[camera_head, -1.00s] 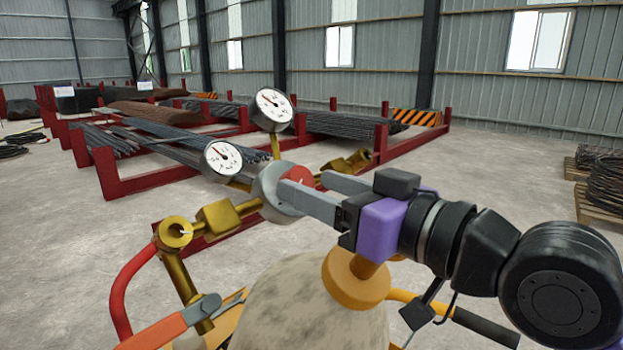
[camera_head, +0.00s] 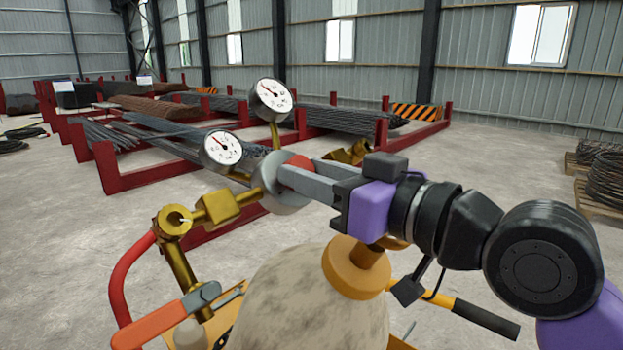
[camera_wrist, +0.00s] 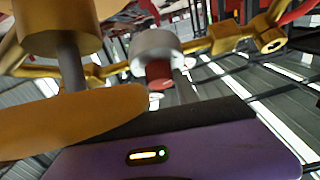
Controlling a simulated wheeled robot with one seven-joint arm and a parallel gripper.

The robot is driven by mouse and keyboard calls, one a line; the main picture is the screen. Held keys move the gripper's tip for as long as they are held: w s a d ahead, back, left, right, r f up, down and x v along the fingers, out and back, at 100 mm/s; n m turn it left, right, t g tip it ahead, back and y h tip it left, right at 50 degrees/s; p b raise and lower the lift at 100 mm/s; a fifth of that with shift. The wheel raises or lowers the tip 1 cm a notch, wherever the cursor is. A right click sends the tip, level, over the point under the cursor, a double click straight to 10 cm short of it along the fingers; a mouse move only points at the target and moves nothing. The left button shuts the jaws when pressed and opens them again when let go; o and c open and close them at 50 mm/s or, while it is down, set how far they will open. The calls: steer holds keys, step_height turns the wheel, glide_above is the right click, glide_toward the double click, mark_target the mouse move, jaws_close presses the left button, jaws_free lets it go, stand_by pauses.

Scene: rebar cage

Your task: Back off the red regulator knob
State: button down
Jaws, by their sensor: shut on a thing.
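The red regulator knob (camera_head: 299,161) sits on the front of the round grey regulator body (camera_head: 276,192). My gripper (camera_head: 300,172) reaches in from the right, its two grey fingers shut on the knob and partly hiding it. In the wrist view the red knob (camera_wrist: 159,74) shows below the silvery regulator body (camera_wrist: 155,45). Two white dial gauges rise from the regulator: an upper one (camera_head: 270,99) and a lower left one (camera_head: 222,149).
A brass fitting (camera_head: 173,221) and red hose (camera_head: 128,277) lie left of the regulator. A pale cylinder (camera_head: 295,305) with an orange collar (camera_head: 352,275) stands below my wrist. An orange-handled tool (camera_head: 160,322) is at lower left.

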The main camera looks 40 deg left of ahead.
steer(key=shift+f+n+g+b, duration=0.1)
steer(key=shift+n+g+b, duration=0.4)
steer(key=shift+n+b, duration=0.2)
steer(key=c, duration=0.9)
jaws_free()
steer(key=d, duration=0.5)
steer(key=d+b, duration=0.1)
steer(key=d, duration=0.1)
steer(key=shift+s+d, duration=0.25)
steer(key=shift+d, duration=0.15)
